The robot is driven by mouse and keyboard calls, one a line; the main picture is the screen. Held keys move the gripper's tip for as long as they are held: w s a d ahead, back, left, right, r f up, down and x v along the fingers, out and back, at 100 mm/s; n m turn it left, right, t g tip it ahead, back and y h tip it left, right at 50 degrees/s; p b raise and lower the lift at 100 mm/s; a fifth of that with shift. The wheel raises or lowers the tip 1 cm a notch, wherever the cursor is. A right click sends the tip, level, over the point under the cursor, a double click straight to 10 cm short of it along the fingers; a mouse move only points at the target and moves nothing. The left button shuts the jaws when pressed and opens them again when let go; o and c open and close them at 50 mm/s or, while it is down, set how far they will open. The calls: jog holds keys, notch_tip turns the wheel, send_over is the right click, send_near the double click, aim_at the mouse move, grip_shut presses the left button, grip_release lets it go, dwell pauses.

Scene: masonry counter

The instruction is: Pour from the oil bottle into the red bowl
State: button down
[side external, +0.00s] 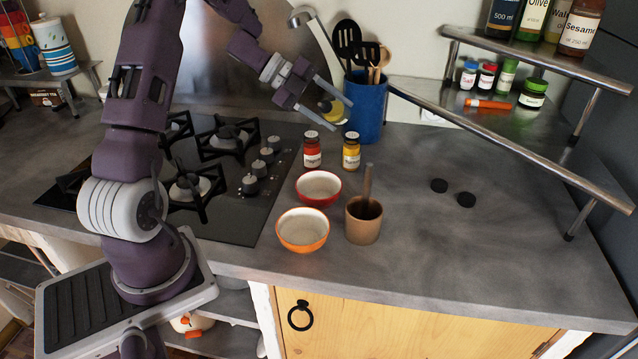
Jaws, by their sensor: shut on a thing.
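The red bowl (319,197) stands upright on the counter right of the stove; its pale inside looks empty. My gripper (330,103) is above and behind it, high over the counter, and shut on the oil bottle (335,109). The bottle looks clear, with yellow oil at its lower end.
An orange bowl (302,243) and a brown cup (363,227) with a stick stand in front of the red bowl. Two spice jars (312,152) (351,154) and a blue utensil holder (366,110) stand behind it. A metal shelf (540,60) is at right. The right counter is mostly clear.

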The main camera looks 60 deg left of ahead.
aim_at(334, 118)
jog(key=shift+w+a+f+m+t+y+p, duration=0.15)
jog(key=shift+w+a+f+m+t+y, duration=0.1)
jog(key=shift+f+m+t, duration=0.15)
jog(key=shift+w+a+f+m+t+y+p, duration=0.1)
jog(key=shift+w+f+m+t+y+p, duration=0.15)
jog(key=shift+f, duration=0.25)
dwell(2.7)
jog(key=shift+f+m+t, duration=0.45)
jog(key=shift+f, duration=0.15)
dwell(1.9)
jog(key=shift+r+m+t+y+p, duration=0.15)
jog(key=shift+m+t+y+p, duration=0.2)
jog(key=shift+p, duration=0.5)
dwell(1.0)
